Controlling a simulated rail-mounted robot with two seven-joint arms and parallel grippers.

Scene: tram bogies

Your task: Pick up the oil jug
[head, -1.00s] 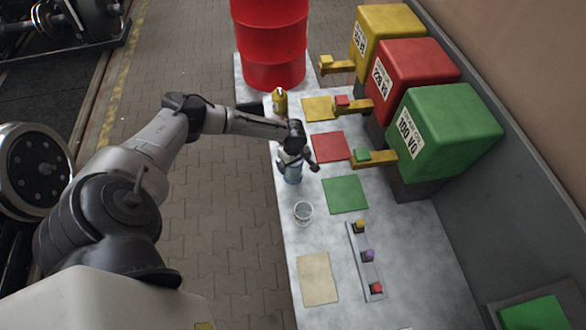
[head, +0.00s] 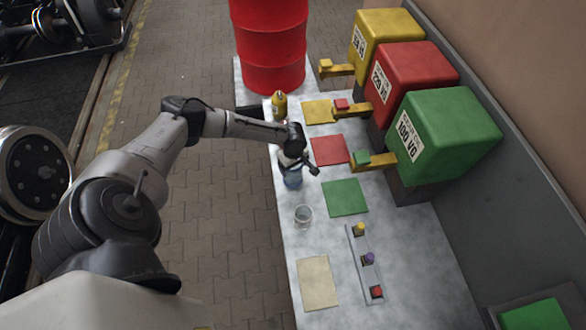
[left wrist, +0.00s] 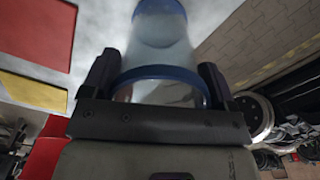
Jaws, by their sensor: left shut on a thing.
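The oil jug (head: 292,180), a clear container with blue bands, stands near the left edge of the pale bench. In the left wrist view its clear wall and blue rim (left wrist: 158,73) fill the space between the fingers. My left gripper (head: 297,164) is shut on the jug, one finger on each side, and covers its upper part in the head view. It also shows in the left wrist view (left wrist: 158,92). I cannot tell whether the jug is clear of the bench. My right gripper is in neither view.
A small clear cup (head: 303,215) stands close by. A yellow bottle (head: 279,104) and a red drum (head: 270,50) are farther back. Yellow, red and green dispensers (head: 445,130) line the right side above coloured mats. A button strip (head: 366,262) and a beige mat (head: 317,283) lie nearer.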

